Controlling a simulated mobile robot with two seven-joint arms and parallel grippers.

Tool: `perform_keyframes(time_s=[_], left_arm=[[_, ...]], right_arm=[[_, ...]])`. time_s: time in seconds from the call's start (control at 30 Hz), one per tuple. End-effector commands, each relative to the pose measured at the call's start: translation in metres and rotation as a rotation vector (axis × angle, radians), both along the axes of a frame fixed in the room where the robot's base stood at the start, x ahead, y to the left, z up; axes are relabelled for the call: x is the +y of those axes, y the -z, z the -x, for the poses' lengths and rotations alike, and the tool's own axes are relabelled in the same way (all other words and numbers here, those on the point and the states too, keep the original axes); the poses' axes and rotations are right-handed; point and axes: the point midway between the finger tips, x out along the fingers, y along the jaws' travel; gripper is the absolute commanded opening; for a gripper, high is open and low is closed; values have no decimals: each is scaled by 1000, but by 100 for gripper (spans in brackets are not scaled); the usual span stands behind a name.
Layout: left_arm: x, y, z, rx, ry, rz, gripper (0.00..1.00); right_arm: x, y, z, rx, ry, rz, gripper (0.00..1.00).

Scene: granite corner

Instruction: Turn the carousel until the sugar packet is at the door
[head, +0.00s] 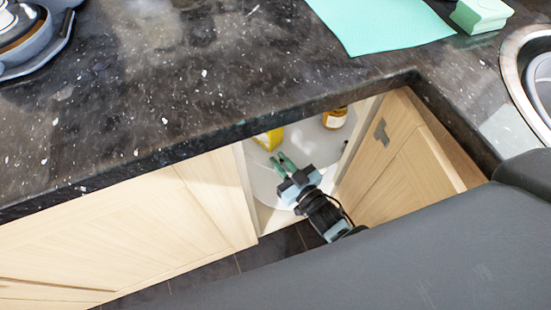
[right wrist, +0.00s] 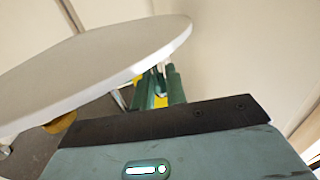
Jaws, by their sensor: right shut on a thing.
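The white round shelf of the carousel (head: 301,140) shows inside the open corner cabinet in the head view; its pale disc also fills the upper left of the right wrist view (right wrist: 100,68). A yellow packet (head: 268,139) stands on it at the left, partly hidden by the counter edge; I cannot read its label, so I cannot tell whether it is the sugar. My right gripper (head: 283,163) reaches in through the doorway, its green fingers (right wrist: 160,88) closed at the carousel's edge. The exact part held is hard to see. My left gripper is out of view.
A bottle with an orange label (head: 335,118) stands on the carousel at the right. The cabinet door (head: 395,150) stands open on the right. The dark counter (head: 230,80) overhangs the opening and hides the carousel's back. A sink (head: 535,75) is far right.

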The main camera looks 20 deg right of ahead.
Motion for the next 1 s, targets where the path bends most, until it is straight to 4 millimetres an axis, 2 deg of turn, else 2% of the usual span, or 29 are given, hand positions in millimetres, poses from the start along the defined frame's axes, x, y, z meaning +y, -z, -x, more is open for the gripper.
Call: perform_keyframes(time_s=[0.1,0.13,0.27,0.63,0.87,0.9,1.0], left_arm=[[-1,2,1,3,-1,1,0],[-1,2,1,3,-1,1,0],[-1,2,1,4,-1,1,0],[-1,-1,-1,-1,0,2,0],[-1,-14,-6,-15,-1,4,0],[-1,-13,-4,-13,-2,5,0],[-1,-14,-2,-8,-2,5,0]], right_arm=[[0,0,-1,0,0,-1,0],[0,1,-1,0,0,-1,15],[1,0,-1,0,0,-1,31],[1,-5,-1,-2,-1,-1,31],[1,-42,0,-5,-1,-1,31],[4,-37,12,4,-1,-3,31],[10,-38,33,3,0,-3,31]])
